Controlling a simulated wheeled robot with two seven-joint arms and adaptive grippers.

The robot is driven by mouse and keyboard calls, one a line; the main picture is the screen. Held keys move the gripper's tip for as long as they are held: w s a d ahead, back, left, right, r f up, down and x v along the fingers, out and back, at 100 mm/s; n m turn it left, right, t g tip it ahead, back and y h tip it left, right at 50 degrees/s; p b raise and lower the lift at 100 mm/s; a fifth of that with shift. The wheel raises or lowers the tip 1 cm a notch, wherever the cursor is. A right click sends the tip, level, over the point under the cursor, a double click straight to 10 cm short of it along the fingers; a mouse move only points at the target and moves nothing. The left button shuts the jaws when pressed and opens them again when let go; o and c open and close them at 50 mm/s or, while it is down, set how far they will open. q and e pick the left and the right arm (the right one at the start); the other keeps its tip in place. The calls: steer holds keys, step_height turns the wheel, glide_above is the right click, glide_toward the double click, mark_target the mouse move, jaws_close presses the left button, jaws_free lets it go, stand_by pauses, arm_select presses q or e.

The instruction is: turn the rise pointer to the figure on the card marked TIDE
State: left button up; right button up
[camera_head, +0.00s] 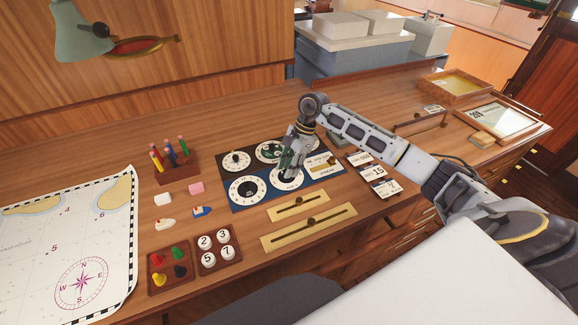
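A dark board (238,206) with several round white dials lies on the wooden desk. The upper left dial (236,160) and lower left dial (247,190) show clearly. My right gripper (289,168) points down over the lower middle dial (288,182) and hides part of it, with its pointer. Whether the fingers touch or grip anything cannot be told. The dial labels are too small to read, so which one is rise is unclear. Several cards lie right of the board; one card (372,172) reads 15, but I cannot make out the word TIDE. My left gripper is out of view.
Brass sliders (310,230) lie in front of the board. Left of it are a tray of numbered discs (215,248), a tray of coloured pegs (170,267), a pen block (176,168) and a chart (60,245). A lamp (83,30) hangs at the upper left.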

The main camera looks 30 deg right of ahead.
jaws_close()
